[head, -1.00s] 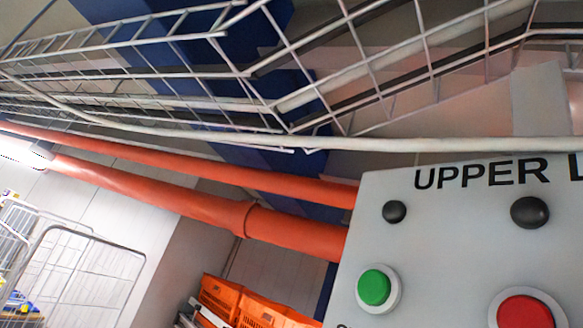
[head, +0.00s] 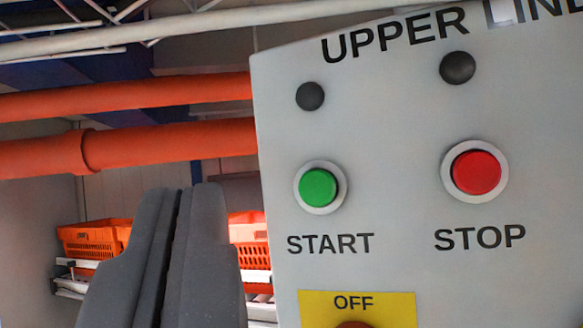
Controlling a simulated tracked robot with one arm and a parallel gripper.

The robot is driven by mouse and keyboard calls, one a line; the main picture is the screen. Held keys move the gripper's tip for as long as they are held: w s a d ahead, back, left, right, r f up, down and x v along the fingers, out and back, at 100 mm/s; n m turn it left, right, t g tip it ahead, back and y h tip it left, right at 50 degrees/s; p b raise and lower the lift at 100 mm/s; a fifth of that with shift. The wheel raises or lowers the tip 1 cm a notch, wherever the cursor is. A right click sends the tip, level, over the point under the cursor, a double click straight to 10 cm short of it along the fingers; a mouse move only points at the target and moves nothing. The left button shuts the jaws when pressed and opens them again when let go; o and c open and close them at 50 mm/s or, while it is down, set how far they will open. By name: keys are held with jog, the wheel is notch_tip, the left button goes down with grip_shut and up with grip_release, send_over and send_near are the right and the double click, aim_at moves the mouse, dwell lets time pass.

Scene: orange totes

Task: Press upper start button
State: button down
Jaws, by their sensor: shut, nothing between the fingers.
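The green start button (head: 318,187) sits in a pale ring on a grey control panel (head: 390,140), above the label START. The panel's top reads UPPER LINE, cut off at the right edge. My gripper (head: 182,195) is shut and empty, with its dark grey fingers upright at the lower left. In the picture its tips lie left of the green button, at about the same height. I see no contact with the button.
A red STOP button (head: 476,172) is right of the green one. Two black knobs sit above them. A yellow OFF plate (head: 395,310) is below. Orange pipes (head: 150,97) run behind at left. Orange totes (head: 95,238) stand on a rack in the background.

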aim_at(319, 187)
jog(key=shift+w+d, duration=0.15)
jog(key=shift+w, duration=0.1)
jog(key=shift+w+d+p, duration=0.4)
jog(key=shift+w+p, duration=0.15)
jog(key=shift+w, duration=0.8)
jog(key=shift+w+d+p, duration=0.45)
jog(key=shift+w+p, duration=0.05)
jog(key=shift+w, duration=0.9)
jog(key=shift+w+d+p, duration=0.4)
jog(key=shift+w+p, duration=0.15)
jog(key=shift+w, duration=0.8)
jog(key=shift+w, duration=0.15)
jog(key=shift+w+d+p, duration=0.1)
jog(key=shift+w+p, duration=0.15)
jog(key=shift+p, duration=0.05)
jog(key=shift+w+d+r+p, duration=0.15)
jog(key=shift+w+p, duration=0.15)
jog(key=shift+w, duration=0.15)
jog(key=shift+s, duration=0.1)
jog(key=shift+s+a+b, duration=0.25)
jog(key=shift+s+b, duration=0.15)
jog(key=shift+s, duration=0.35)
